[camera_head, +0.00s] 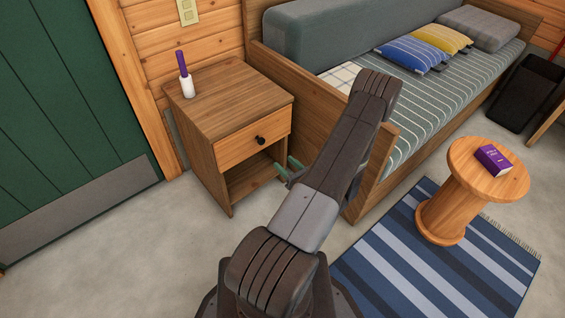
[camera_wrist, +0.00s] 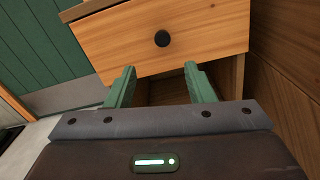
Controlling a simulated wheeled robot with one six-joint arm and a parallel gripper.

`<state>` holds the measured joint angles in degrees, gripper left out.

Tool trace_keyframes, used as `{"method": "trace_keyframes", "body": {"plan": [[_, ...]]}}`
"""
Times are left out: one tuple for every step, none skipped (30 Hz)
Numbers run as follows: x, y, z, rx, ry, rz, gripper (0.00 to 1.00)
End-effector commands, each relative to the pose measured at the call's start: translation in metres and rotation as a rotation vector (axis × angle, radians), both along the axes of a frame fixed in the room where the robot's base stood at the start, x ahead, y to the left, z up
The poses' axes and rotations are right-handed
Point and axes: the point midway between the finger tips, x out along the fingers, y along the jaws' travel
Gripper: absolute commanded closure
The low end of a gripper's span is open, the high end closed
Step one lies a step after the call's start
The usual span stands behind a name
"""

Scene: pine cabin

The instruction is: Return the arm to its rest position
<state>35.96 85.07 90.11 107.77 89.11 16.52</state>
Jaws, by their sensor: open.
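My gripper (camera_wrist: 160,88) is open and empty in the wrist view, its two green fingers apart. It is in front of the wooden nightstand, just below the drawer front (camera_wrist: 165,40) with its round black knob (camera_wrist: 162,38). In the head view my gripper (camera_head: 288,168) is partly hidden behind my arm, beside the nightstand (camera_head: 225,95). My arm is stretched forward, bent at a raised elbow. The drawer looks shut, and the compartment below it is open.
A white holder with a purple item (camera_head: 186,85) stands on the nightstand. A bed (camera_head: 450,90) with pillows is close to my arm on the right. A round wooden stool (camera_head: 460,170) with a purple book (camera_head: 494,159) stands on a striped rug (camera_head: 390,270). A green door (camera_head: 60,110) is at the left. Grey floor before the nightstand is clear.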

Motion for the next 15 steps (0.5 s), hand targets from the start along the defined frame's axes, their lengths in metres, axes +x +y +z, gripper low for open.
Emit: {"method": "trace_keyframes", "body": {"plan": [[0.000,0.000,0.000,0.000,0.000,0.000,0.51],[0.000,0.000,0.000,0.000,0.000,0.000,0.51],[0.000,0.000,0.000,0.000,0.000,0.000,0.51],[0.000,0.000,0.000,0.000,0.000,0.000,0.51],[0.001,0.001,0.000,0.000,0.000,0.000,0.51],[0.002,0.002,0.000,0.000,0.000,0.001,0.51],[0.003,0.003,0.000,0.000,0.000,0.001,0.51],[0.005,0.004,-0.001,-0.001,-0.001,0.002,0.51],[0.008,0.006,-0.001,-0.001,-0.001,0.001,0.51],[0.011,0.008,-0.001,-0.001,0.000,0.002,0.51],[0.014,0.011,-0.001,-0.002,-0.001,0.003,0.51],[0.019,0.015,-0.001,-0.002,-0.001,0.003,0.51],[0.023,0.017,-0.002,-0.001,0.000,0.003,0.51],[0.027,0.021,-0.002,-0.001,0.000,0.004,0.51],[0.034,0.025,-0.002,-0.002,-0.001,0.003,0.51]]}}
